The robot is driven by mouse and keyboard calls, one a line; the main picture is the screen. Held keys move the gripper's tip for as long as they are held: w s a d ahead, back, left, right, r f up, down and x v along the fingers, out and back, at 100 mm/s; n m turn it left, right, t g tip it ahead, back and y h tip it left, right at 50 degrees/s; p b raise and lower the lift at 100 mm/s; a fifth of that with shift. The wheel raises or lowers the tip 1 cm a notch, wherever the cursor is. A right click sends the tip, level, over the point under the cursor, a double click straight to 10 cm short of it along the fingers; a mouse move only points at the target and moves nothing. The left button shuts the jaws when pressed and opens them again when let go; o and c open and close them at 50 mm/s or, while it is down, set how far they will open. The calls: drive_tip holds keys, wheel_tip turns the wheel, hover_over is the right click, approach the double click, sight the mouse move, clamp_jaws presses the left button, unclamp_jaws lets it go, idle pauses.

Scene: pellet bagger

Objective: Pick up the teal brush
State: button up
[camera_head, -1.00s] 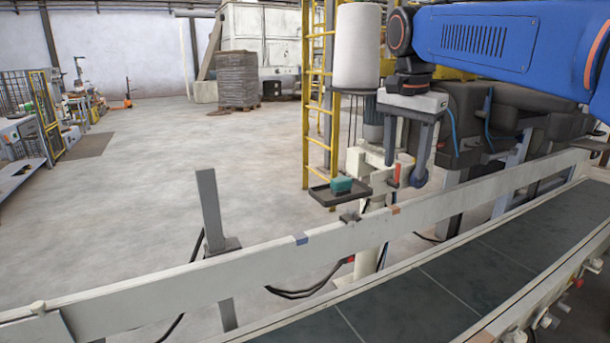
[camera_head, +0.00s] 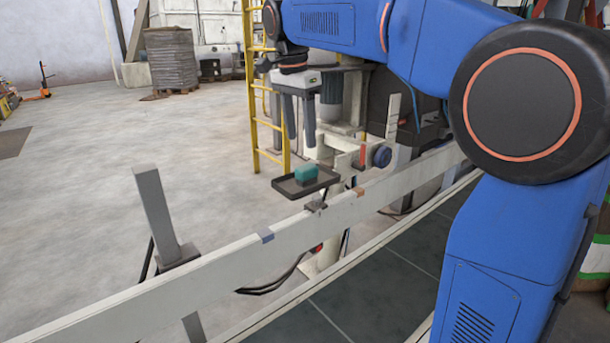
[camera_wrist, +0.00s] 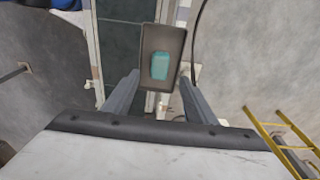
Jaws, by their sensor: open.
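The teal brush (camera_head: 306,173) lies in a small dark tray (camera_head: 284,188) fixed beside the conveyor's side rail. In the wrist view the brush (camera_wrist: 159,66) sits inside the tray (camera_wrist: 161,31), ahead of the fingers and between their lines. My gripper (camera_head: 301,140) points down above the tray, its two fingers apart and empty. It also shows in the wrist view (camera_wrist: 158,82), with a finger on each side of the tray's near end. A clear gap shows between the fingertips and the brush in the head view.
The pale conveyor rail (camera_head: 220,262) runs past the tray, with the dark belt (camera_head: 385,275) on its right. A yellow ladder (camera_head: 254,95) stands behind the tray. A grey post (camera_head: 158,215) stands at the left. The floor further left is open.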

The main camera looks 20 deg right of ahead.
sight(306, 167)
drive_tip(key=f, duration=0.5)
drive_tip(key=shift+w+d+f, duration=0.15)
drive_tip(key=shift+d, duration=0.2)
drive_tip(key=shift+w+d+f, duration=0.1)
drive_tip(key=shift+d+f, duration=0.1)
drive_tip(key=shift+f, duration=0.65)
drive_tip(key=shift+w+d+f, duration=0.1)
drive_tip(key=shift+d+f, duration=0.05)
drive_tip(key=shift+f, duration=0.75)
drive_tip(key=shift+w+d+f, duration=0.1)
drive_tip(key=shift+d+f, duration=0.1)
drive_tip(key=shift+f, duration=0.65)
drive_tip(key=c, duration=1.2)
